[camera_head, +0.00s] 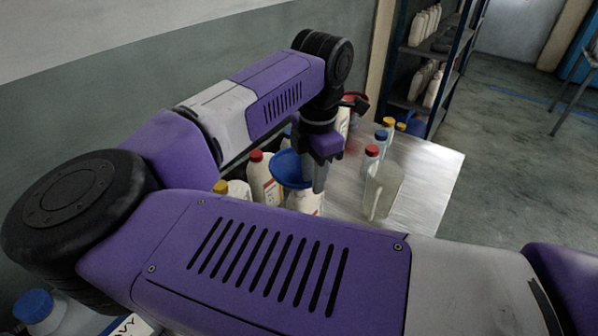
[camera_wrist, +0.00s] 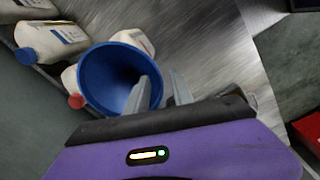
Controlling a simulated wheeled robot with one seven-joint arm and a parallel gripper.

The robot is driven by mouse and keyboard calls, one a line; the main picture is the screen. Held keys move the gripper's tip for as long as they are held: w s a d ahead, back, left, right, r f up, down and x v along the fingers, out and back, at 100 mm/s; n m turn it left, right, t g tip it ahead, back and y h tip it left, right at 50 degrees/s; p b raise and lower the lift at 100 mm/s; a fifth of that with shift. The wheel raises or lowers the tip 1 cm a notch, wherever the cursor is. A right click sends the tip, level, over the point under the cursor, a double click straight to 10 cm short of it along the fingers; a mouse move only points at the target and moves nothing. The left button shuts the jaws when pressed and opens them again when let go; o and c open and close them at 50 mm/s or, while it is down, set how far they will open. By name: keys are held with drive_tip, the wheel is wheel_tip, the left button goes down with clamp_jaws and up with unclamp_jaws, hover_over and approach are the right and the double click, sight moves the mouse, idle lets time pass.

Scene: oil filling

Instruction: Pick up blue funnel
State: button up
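The blue funnel (camera_head: 288,170) stands mouth up among the bottles on the metal table, just left of my gripper (camera_head: 318,186) in the head view. In the wrist view the funnel's (camera_wrist: 108,72) wide mouth faces the camera. My gripper's (camera_wrist: 158,84) two fingers are apart. The left finger overlaps the funnel's mouth and the right finger is outside it, with the right rim between them. I cannot tell whether either finger touches the rim. The funnel's spout and what supports it are hidden.
White bottles with red (camera_head: 257,172) and yellow (camera_head: 222,190) caps crowd the funnel's left side. A clear jug (camera_head: 382,190) and a red-capped bottle (camera_head: 371,158) stand to its right. The metal table's (camera_head: 432,180) right side is bare. A shelf (camera_head: 428,60) stands behind.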

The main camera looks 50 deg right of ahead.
drive_tip(key=shift+f, duration=0.2)
clamp_jaws()
idle(1.3)
